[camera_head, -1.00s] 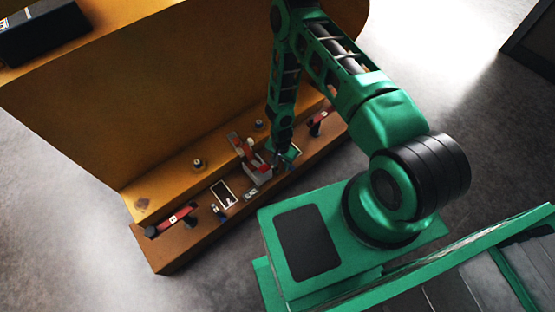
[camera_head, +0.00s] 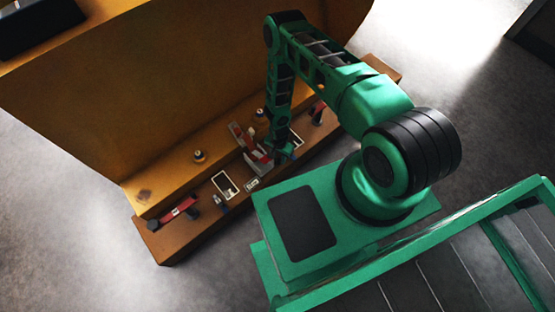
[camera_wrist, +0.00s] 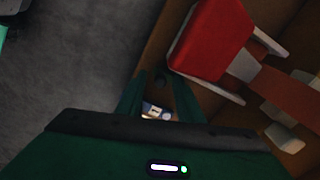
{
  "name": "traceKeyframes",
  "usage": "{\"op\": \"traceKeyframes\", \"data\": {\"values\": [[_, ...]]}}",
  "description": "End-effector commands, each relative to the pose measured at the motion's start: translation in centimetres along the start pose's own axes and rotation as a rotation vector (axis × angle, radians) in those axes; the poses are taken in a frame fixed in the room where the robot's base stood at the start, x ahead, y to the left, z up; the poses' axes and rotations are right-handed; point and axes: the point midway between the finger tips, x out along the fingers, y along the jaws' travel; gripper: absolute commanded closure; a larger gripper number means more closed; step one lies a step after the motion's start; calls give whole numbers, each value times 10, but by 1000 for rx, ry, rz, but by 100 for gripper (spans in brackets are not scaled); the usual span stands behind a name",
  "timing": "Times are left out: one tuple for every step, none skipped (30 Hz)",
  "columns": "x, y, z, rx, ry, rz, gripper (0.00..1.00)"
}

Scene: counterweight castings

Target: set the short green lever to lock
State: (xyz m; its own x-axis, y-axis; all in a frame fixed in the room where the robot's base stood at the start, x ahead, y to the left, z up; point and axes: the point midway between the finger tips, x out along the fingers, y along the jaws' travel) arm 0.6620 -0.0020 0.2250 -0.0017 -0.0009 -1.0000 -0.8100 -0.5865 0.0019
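My gripper (camera_wrist: 158,98) shows at the bottom middle of the wrist view. Its two dark green fingers stand apart, with a small dark knob and a pale label (camera_wrist: 156,110) visible between or beyond them. I cannot tell whether that knob belongs to the short green lever, and no green lever can be made out clearly in either view. In the head view my gripper (camera_head: 281,154) is low over the brown ledge (camera_head: 165,247), at the right side of a grey and red clamp-like fixture (camera_head: 258,160). My arm partly hides that area.
A large red block with pale side plates (camera_wrist: 210,40) is close to the right of my fingers. On the ledge are a red-handled lever (camera_head: 180,210) at left, a framed dark panel (camera_head: 225,184), a knob (camera_head: 199,156) and another red part (camera_head: 318,112). Grey floor is clear at left.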

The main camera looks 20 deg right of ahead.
Motion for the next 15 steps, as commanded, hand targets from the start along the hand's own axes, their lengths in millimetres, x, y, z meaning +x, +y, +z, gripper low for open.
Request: {"op": "traceKeyframes", "data": {"values": [[5,0,0,0,0,0,66],[7,0,0,0,0,0,66],[9,0,0,0,0,0,66],[11,0,0,0,0,0,66],[12,0,0,0,0,-1,66],[13,0,0,0,0,-1,66],[13,0,0,0,0,-1,66],[14,0,0,0,0,-1,66],[14,0,0,0,0,-1,66],[14,0,0,0,0,-1,66],[14,0,0,0,0,-1,66],[14,0,0,0,0,-1,66],[14,0,0,0,0,-1,66],[14,0,0,0,0,-1,66],[14,0,0,0,0,-1,71]]}}
